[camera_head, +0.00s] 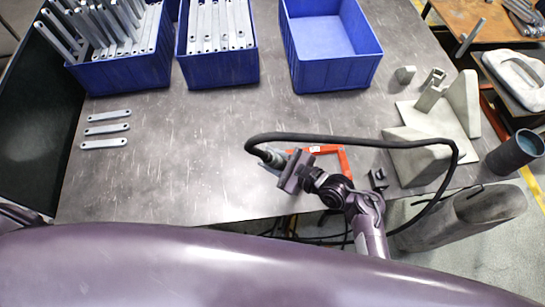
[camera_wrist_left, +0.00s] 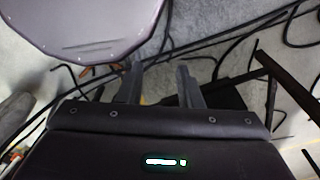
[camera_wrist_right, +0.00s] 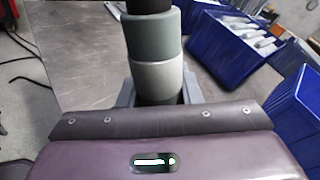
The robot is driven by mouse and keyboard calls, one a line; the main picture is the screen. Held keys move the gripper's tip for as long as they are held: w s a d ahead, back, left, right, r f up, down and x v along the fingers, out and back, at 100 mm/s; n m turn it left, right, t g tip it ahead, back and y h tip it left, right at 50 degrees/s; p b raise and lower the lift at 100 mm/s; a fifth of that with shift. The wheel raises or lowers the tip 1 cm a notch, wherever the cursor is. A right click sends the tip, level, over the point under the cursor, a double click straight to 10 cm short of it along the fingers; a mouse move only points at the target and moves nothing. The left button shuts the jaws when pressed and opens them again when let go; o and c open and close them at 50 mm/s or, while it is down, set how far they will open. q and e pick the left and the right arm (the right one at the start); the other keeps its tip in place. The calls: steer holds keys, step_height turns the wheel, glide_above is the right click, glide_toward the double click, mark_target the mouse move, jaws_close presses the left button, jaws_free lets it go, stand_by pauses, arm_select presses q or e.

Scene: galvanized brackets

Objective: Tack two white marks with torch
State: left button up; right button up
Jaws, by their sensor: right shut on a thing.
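My right gripper (camera_head: 297,172) is shut on the torch (camera_head: 270,158), whose black cable loops to the right above the table's near side. In the right wrist view the torch's grey body (camera_wrist_right: 155,60) stands between the fingers. My left gripper shows only in its own wrist view, with its two fingers (camera_wrist_left: 160,80) apart and nothing between them, over cables and floor. A grey metal assembly (camera_head: 440,128) with a flat plate and angled pieces lies at the table's right. I cannot make out any white marks on it.
Blue crates with metal bars (camera_head: 125,72) (camera_head: 222,68) and an empty blue crate (camera_head: 332,78) line the back. Several flat bars (camera_head: 107,129) lie at left. A red frame (camera_head: 345,160) and a small black block (camera_head: 378,178) lie near the right arm. The table's middle (camera_head: 200,150) is clear.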

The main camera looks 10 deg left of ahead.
steer(key=f+b, duration=0.2)
steer(key=b, duration=0.1)
steer(key=f+b, duration=0.3)
steer(key=shift+s+a+b, duration=0.1)
steer(key=shift+a+b, duration=0.1)
steer(key=shift+b, duration=0.15)
steer(key=shift+f, duration=0.45)
stand_by(0.5)
stand_by(1.3)
steer(key=shift+f+p, duration=0.15)
steer(key=shift+p, duration=0.25)
stand_by(1.7)
